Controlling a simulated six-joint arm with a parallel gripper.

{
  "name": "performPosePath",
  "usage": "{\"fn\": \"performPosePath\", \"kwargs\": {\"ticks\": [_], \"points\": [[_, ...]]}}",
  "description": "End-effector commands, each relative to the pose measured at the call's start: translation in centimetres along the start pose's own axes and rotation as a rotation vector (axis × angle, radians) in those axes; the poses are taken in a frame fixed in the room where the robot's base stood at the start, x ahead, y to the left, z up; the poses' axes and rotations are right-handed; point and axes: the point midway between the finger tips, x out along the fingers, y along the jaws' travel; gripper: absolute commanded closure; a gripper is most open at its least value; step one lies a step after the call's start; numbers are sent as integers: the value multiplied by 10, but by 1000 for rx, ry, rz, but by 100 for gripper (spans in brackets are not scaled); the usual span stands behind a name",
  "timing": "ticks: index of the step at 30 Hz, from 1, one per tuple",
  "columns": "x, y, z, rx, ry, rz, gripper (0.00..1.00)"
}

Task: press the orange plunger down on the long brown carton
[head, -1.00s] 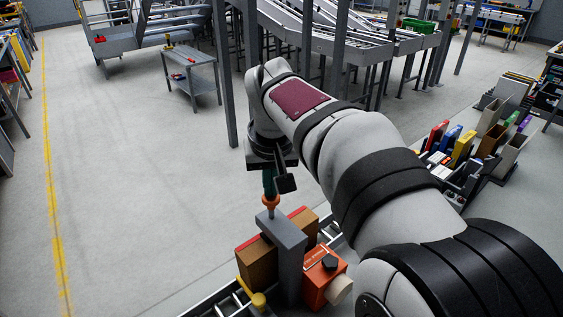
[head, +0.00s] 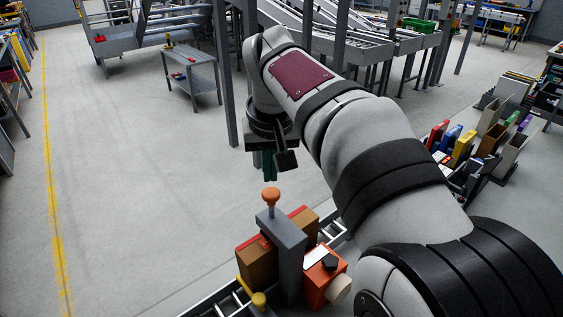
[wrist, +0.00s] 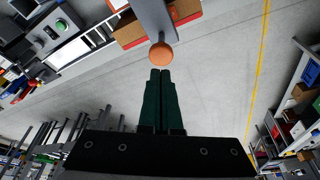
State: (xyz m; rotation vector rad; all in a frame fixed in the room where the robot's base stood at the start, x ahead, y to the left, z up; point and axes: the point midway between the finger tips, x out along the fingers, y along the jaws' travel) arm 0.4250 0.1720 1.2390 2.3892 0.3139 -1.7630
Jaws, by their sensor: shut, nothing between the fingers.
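The orange plunger (head: 270,196) stands up on top of a grey post-like body (head: 285,240). Its round knob also shows in the wrist view (wrist: 161,55). The long brown carton (head: 258,266) lies at the grey body, which hides its middle; it has a red strip along its top. My gripper (head: 269,178) is shut and empty, pointing down above and slightly behind the plunger, apart from it. In the wrist view its green fingertips (wrist: 160,72) are together, just below the knob in the picture.
An orange-red box (head: 322,284) with a black knob stands right of the grey body. A yellow-knobbed lever (head: 257,298) is at front left. Bins with coloured folders (head: 462,150) stand at right. The floor at left is clear.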

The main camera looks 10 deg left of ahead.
Motion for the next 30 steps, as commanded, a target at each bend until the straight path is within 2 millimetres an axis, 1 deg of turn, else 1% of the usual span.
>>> {"fn": "performPosePath", "kwargs": {"ticks": [9, 13, 16, 26, 28, 29, 30], "points": [[-34, 0, -11, -1, 3, 0, 100], [-46, 0, -15, -1, 2, 0, 100], [-50, 0, -15, 0, 1, -1, 100], [-50, 0, -15, 0, 1, -1, 100], [-50, 4, -9, 13, -7, -1, 100], [-50, 9, -2, 29, -16, -1, 100], [-50, 19, 13, 66, -35, -2, 100]]}}
